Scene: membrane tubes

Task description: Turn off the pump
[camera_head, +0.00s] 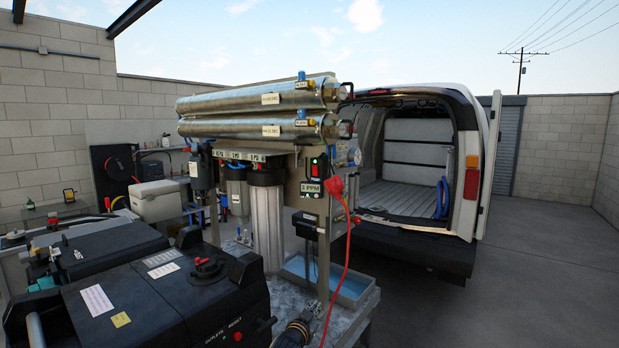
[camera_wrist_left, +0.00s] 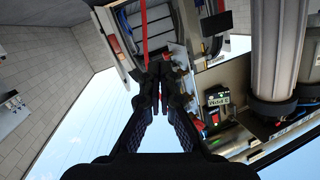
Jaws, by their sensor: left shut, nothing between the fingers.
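The upright metal panel (camera_head: 312,212) of the tube unit carries a dark switch box with a red switch (camera_head: 315,167). A green-lit display reading 3 PPM (camera_head: 310,189) sits just below it. Which side of the switch is pressed is too small to tell. In the left wrist view, which is upside down, the display (camera_wrist_left: 218,99) shows right of the fingers. My left gripper (camera_head: 312,309) is low at the bottom middle, below and apart from the switch. In the left wrist view its fingers (camera_wrist_left: 160,75) are shut and empty. My right gripper is not in view.
A red plug-like piece with a red cable (camera_head: 347,260) hangs right of the panel, near my left gripper. Two metal membrane tubes (camera_head: 255,102) lie above. A clear filter housing (camera_head: 268,220) stands left of the panel, and a blue tray (camera_head: 352,287) lies below. An open van (camera_head: 455,180) stands behind.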

